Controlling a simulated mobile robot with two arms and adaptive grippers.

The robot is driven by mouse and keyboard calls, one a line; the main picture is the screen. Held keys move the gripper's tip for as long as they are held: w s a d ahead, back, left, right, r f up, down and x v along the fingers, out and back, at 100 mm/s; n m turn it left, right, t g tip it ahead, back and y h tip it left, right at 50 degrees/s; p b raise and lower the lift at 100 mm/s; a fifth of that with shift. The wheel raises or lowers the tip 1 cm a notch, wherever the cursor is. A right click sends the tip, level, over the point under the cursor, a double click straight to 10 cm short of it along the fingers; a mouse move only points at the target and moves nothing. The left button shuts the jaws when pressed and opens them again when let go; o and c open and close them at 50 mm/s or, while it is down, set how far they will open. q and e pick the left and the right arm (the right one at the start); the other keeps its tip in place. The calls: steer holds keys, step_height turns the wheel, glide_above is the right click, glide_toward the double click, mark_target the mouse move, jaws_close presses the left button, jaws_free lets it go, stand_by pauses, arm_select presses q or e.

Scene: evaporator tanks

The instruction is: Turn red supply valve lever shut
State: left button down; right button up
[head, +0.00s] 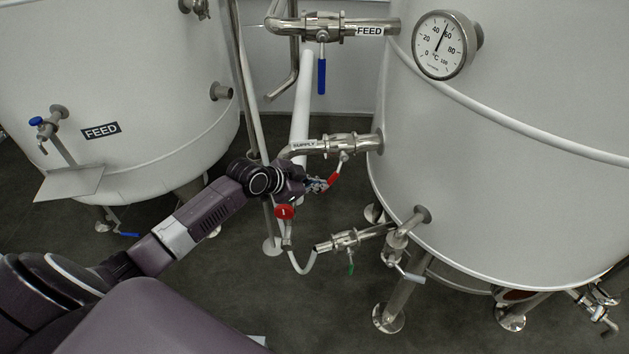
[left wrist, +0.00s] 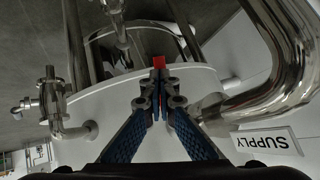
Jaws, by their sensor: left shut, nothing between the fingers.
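The red lever (head: 334,180) hangs slanting down and to the left from the valve (head: 341,141) on the supply pipe (head: 306,149). My left gripper (head: 319,185) is beside the lower part of the lever, on its left. Its fingers are shut with nothing between them. In the left wrist view the closed fingertips (left wrist: 158,92) have a small red piece (left wrist: 159,62) just beyond them, which looks like part of the lever. Whether the fingers touch it I cannot tell. The SUPPLY label (left wrist: 268,142) shows at the right. My right gripper is not in view.
A red rounded object (head: 284,212) with a white mark sits just below my left wrist. The big tank (head: 500,150) stands close on the right. A FEED pipe with a blue lever (head: 322,76) is above. A green-handled valve (head: 346,240) is below.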

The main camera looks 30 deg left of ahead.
arm_select(q)
steer(key=shift+w+d+f+b, duration=0.2)
steer(key=shift+w+d+f, duration=0.4)
steer(key=shift+d+f, duration=0.2)
steer(key=shift+w+d+f+b, duration=0.2)
steer(key=shift+w+d+f, duration=0.45)
steer(key=shift+d, duration=0.2)
steer(key=shift+f, duration=0.1)
